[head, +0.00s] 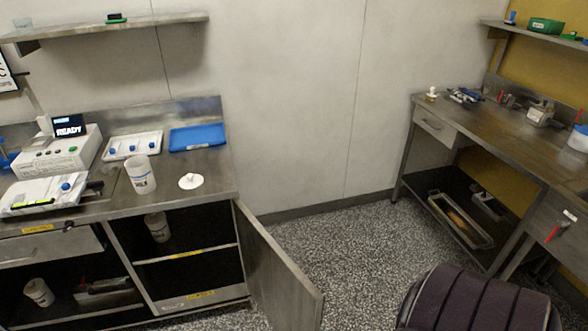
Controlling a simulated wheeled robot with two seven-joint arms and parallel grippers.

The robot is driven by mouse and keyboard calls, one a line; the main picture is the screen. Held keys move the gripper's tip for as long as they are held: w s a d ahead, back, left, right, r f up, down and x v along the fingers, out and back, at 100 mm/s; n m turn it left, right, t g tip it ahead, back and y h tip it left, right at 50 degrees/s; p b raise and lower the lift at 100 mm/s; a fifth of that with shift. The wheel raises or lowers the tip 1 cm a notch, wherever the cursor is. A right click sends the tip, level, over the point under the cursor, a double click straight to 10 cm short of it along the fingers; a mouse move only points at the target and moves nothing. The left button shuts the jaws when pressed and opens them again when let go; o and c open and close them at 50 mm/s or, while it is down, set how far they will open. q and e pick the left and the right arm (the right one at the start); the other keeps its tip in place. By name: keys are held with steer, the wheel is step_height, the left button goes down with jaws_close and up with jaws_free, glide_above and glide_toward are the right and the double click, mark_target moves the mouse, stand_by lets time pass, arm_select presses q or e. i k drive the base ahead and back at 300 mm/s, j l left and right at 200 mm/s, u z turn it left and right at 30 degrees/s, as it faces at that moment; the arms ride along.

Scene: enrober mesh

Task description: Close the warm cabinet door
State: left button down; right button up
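The cabinet door (277,270) stands open in the head view. It is a grey metal panel hinged at the right side of the cabinet (122,270) under the left bench, swung out over the floor toward the lower right. The cabinet's inside shows, with a shelf (185,256) and a white tub (157,227) above the shelf. The lower edge of the door is cut off by the frame. Neither of my grippers is in view.
The left bench top (215,178) carries a machine with a READY display (69,127), a blue tray (198,137), a clear beaker (139,174) and a white lid (191,181). Speckled floor (340,240) is clear right of the door. A dark ribbed form (480,302) fills the lower right.

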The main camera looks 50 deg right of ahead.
mark_target(288, 300)
steer(key=k+l+u, duration=0.1)
steer(key=l, duration=0.7)
steer(key=k+l+u, duration=0.15)
steer(key=l, duration=0.25)
steer(key=k+l+u, duration=0.1)
steer(key=l, duration=0.3)
steer(key=i+l, duration=0.1)
steer(key=l, duration=0.35)
steer(key=i+l+u, duration=0.1)
steer(key=l, duration=0.35)
steer(key=i+l, duration=0.1)
steer(key=l, duration=0.35)
steer(key=k+l, duration=0.6)
steer(key=l, duration=0.2)
steer(key=k+l+z, duration=0.1)
steer(key=k+l, duration=0.2)
steer(key=l, duration=0.1)
